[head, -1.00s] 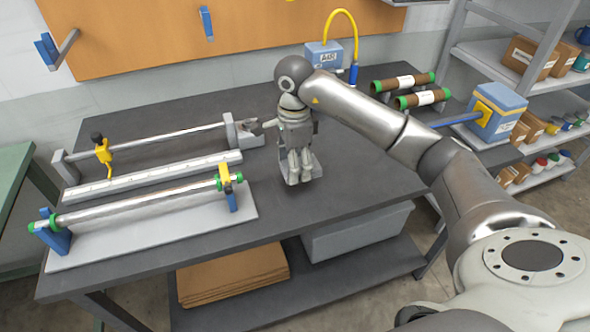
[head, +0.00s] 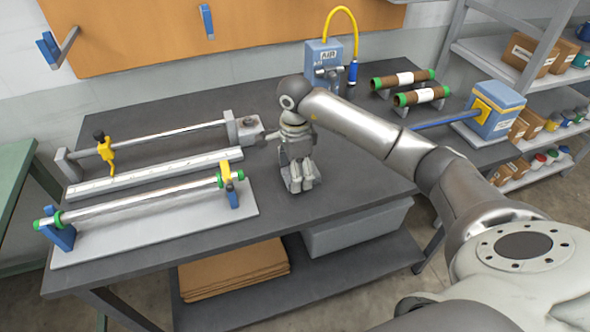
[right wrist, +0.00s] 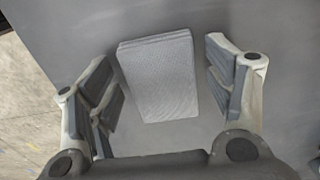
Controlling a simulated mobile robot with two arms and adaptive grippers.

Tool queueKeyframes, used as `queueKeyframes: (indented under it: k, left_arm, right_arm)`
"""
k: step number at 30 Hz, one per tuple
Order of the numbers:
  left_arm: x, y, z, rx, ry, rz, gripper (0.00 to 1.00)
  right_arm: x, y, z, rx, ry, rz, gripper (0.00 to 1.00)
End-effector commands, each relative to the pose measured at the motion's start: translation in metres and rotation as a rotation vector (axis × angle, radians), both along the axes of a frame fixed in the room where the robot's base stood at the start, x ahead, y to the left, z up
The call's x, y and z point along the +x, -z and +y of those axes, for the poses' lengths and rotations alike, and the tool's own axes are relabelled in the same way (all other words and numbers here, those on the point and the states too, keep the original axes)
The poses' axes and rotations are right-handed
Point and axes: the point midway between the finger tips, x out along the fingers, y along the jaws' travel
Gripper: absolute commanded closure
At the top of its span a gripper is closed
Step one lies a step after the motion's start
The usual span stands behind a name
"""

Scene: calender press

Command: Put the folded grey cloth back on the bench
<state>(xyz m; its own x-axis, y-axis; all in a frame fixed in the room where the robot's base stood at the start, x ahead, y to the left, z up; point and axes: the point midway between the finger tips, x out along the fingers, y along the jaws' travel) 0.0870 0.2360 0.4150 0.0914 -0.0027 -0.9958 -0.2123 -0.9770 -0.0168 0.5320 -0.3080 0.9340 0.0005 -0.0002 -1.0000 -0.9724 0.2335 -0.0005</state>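The folded grey cloth (right wrist: 158,78) shows in the right wrist view as a thick, light grey, textured rectangular stack. It lies on the dark bench top (head: 370,180). My right gripper (right wrist: 168,88) is open, with one finger on each side of the cloth. A gap shows between the cloth and the right-hand finger; the left-hand finger is close to the cloth's edge. In the head view my right gripper (head: 300,182) points down near the bench's front edge and hides most or all of the cloth. My left gripper is not in view.
Left of the gripper are a roller on a white plate (head: 155,232) and a rail with a yellow clamp (head: 106,152). Behind are a blue box (head: 323,60) with a yellow hose and brown rolls (head: 422,95). A blue unit (head: 492,105) stands right. Bare bench lies between.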

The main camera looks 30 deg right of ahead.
Motion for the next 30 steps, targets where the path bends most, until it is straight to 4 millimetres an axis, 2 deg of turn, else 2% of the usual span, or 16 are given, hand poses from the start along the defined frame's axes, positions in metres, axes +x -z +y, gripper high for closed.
queueKeyframes:
  k: [9, 12, 14, 24, 30]
  left_arm:
    - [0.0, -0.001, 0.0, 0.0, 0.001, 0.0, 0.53]
    - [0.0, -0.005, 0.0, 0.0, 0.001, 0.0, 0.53]
    - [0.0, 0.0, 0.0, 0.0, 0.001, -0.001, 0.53]
    - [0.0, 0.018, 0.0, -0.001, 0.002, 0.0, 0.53]
    - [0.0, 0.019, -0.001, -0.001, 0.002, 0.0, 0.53]
  right_arm:
    - [0.0, -0.001, 0.0, 0.0, 0.0, 0.0, 0.21]
    - [0.0, -0.005, 0.0, 0.0, 0.0, 0.001, 0.21]
    - [0.001, -0.01, 0.0, 0.0, 0.0, -0.004, 0.21]
    - [0.001, -0.078, 0.0, -0.001, -0.001, -0.007, 0.21]
    - [0.001, -0.11, 0.0, -0.001, 0.0, -0.004, 0.21]
